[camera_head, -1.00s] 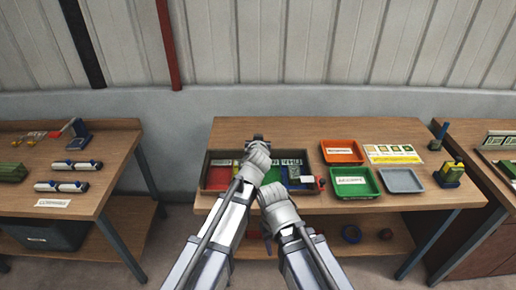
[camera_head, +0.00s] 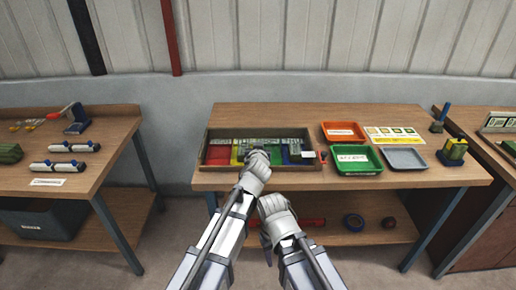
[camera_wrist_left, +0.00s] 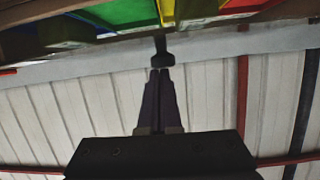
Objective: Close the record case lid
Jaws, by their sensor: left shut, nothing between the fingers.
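The record case (camera_head: 207,148) is a shallow brown box on the middle table, with red, yellow, green and blue sections showing inside. I cannot clearly make out a separate lid. My left gripper (camera_head: 257,150) reaches over the front middle of the case and hides part of it. In the left wrist view the left gripper (camera_wrist_left: 160,72) is shut and empty, and a small dark knob-like piece (camera_wrist_left: 163,48) is just past its fingertips. Whether they touch is unclear. My right gripper (camera_head: 268,248) hangs in front of the table edge, its fingers mostly hidden.
An orange tray (camera_head: 342,139), a green tray (camera_head: 374,168) and a grey tray (camera_head: 404,167) stand right of the case.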

